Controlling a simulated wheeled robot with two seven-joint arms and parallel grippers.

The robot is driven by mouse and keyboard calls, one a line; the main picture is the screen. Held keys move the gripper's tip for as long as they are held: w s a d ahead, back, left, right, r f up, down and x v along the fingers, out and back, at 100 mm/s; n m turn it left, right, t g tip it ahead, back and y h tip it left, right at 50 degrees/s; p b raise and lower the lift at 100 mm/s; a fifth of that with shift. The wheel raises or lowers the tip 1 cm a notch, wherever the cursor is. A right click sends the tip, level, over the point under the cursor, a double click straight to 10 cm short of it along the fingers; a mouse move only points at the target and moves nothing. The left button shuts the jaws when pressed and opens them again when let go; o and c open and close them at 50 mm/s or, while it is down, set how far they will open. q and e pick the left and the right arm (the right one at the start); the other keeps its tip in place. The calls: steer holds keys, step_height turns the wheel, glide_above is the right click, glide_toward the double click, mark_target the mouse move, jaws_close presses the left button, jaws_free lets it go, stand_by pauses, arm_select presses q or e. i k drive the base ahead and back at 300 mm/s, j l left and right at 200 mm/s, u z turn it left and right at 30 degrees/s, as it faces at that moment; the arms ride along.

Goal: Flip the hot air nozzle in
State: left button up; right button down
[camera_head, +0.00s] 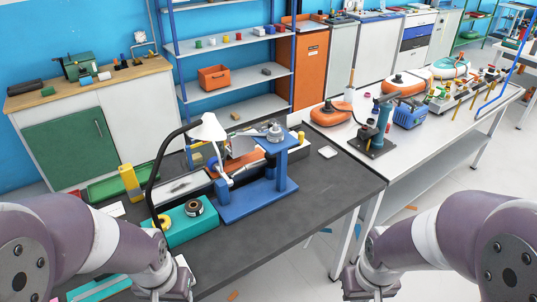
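A blue machine frame (257,198) stands on the dark workbench, with a round grey metal part (274,132) on top of its post. Silvery and orange parts sit inside it beside a white lamp (208,129) on a black curved arm. I cannot tell which of these small parts is the hot air nozzle. My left gripper (163,288) is at the bottom edge, in front of the workbench, and is cut off. My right gripper (371,288) is at the bottom edge right of the workbench, also cut off. Neither appears near the machine; their fingers cannot be made out.
A teal box (190,226) with a tape roll (195,207) and a yellow bottle (130,182) stand left of the machine. The workbench's right front (325,185) is bare. A white table (430,140) with orange inflatables and a pump stands behind right.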

mark_target(270, 161)
steer(key=u, duration=0.85)
steer(key=i+l+u, duration=0.1)
steer(key=l+u, duration=1.6)
steer(key=k+l, duration=0.15)
steer(key=l, duration=0.2)
steer(key=k+l+u, duration=0.1)
steer(key=l, duration=0.3)
steer(key=k+l, duration=0.15)
steer(key=l, duration=0.2)
steer(key=k+l+u, duration=0.1)
steer(key=l, duration=0.25)
steer(key=k+l, duration=0.15)
steer(key=l, duration=0.2)
steer(key=k+l+u, duration=0.1)
steer(key=l, duration=0.25)
steer(key=k, duration=0.1)
